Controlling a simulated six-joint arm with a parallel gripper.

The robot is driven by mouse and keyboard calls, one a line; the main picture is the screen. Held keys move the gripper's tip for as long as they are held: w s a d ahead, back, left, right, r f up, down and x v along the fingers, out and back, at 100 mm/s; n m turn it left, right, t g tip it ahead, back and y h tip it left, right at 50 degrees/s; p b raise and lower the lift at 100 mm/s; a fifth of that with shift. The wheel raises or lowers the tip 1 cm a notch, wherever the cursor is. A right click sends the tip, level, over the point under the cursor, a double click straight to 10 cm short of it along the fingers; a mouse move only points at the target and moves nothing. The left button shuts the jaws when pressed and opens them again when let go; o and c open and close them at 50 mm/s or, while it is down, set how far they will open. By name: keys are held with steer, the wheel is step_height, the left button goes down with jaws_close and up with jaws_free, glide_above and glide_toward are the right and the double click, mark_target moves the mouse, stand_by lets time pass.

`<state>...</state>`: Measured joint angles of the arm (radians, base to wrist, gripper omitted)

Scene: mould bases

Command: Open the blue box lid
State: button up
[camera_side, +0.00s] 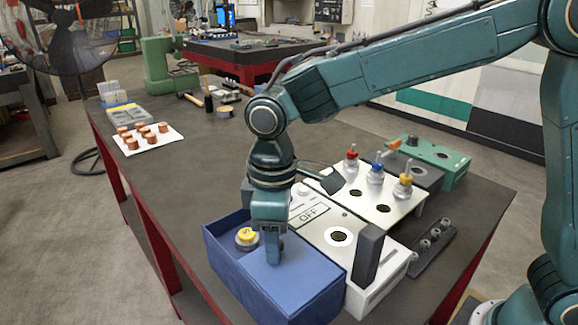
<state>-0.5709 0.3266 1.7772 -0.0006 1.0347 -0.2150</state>
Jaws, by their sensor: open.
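The blue box (226,279) stands near the front of the dark table. Its flat blue lid (305,282) covers the right and front part. The back left part is uncovered, and a round metal piece with a yellow top (247,237) shows inside. My gripper (273,256) points straight down over the box, its tips at or just above the lid's back edge; I cannot tell whether they touch it. The jaws are open, but the gap between them is hard to see from this side. My gripper hides part of the box's back wall and of the lid's edge.
A white box marked OFF (308,215), with an upright black block (367,256), stands close on the right. Behind it, a white base (400,208) holds red, blue and yellow topped pieces. A green base (455,160) lies farther back. Copper cylinders (132,143) sit far left. The table's left middle is clear.

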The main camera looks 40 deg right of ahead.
step_height(320, 180, up, 14)
stand_by(0.9)
steer(key=shift+d+f, duration=0.1)
steer(key=s+d+r+m+t, duration=0.15)
steer(key=s+d+m, duration=0.4)
steer(key=d, duration=0.85)
steer(key=s+d+f+m+t, duration=0.1)
steer(key=s+d+f+t, duration=0.1)
steer(key=s, duration=0.4)
steer(key=s+d+f+m+t, duration=0.2)
steer(key=s+d+f, duration=0.3)
steer(key=s+d, duration=0.1)
steer(key=shift+s+d+f, duration=0.15)
steer(key=shift+s+d, duration=0.25)
steer(key=shift+d, duration=0.15)
